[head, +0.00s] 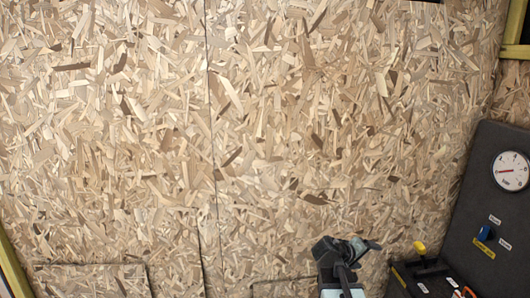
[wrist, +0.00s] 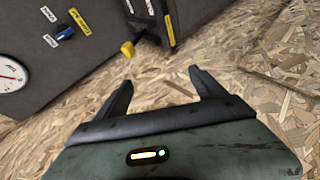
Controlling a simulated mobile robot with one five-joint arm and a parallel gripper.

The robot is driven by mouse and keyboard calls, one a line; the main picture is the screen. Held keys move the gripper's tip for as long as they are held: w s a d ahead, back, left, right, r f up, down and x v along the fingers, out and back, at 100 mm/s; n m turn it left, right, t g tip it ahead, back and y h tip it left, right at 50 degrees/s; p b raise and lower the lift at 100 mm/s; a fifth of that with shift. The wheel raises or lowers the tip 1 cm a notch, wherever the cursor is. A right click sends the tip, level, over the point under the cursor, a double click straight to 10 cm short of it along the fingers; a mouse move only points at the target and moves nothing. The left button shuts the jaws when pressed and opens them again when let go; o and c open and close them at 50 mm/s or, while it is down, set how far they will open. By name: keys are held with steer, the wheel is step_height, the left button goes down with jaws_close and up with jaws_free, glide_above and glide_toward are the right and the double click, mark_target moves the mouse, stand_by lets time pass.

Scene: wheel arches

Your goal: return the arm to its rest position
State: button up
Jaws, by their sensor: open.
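My gripper (head: 346,248) is at the bottom of the head view, to the right of the middle, in front of the chipboard surface. In the wrist view my gripper (wrist: 162,82) shows two dark fingers spread apart. It is open, and nothing is between the fingers. The lower part of my arm is cut off by the bottom edge of the head view.
A dark panel (head: 475,190) with a round white gauge (head: 510,171) and a blue knob (head: 486,232) stands at the right. A yellow knob (head: 420,247) sits on a dark box near my gripper. The chipboard (head: 200,130) to the left is bare.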

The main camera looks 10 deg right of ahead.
steer(key=s+a+f+g+y, duration=0.1)
steer(key=s+a+f+y, duration=0.2)
steer(key=a, duration=0.6)
steer(key=s+a+f+m+g+y, duration=0.1)
steer(key=s+a+f+g+y, duration=0.1)
steer(key=a, duration=0.7)
steer(key=s+a+f+g+y, duration=0.2)
steer(key=s+a+f+y, duration=0.2)
steer(key=a, duration=0.4)
steer(key=s+y, duration=0.1)
steer(key=s, duration=0.1)
steer(key=shift+s+a+f+y+p, duration=0.3)
steer(key=shift+a+f+p, duration=0.05)
steer(key=shift+a+p, duration=0.05)
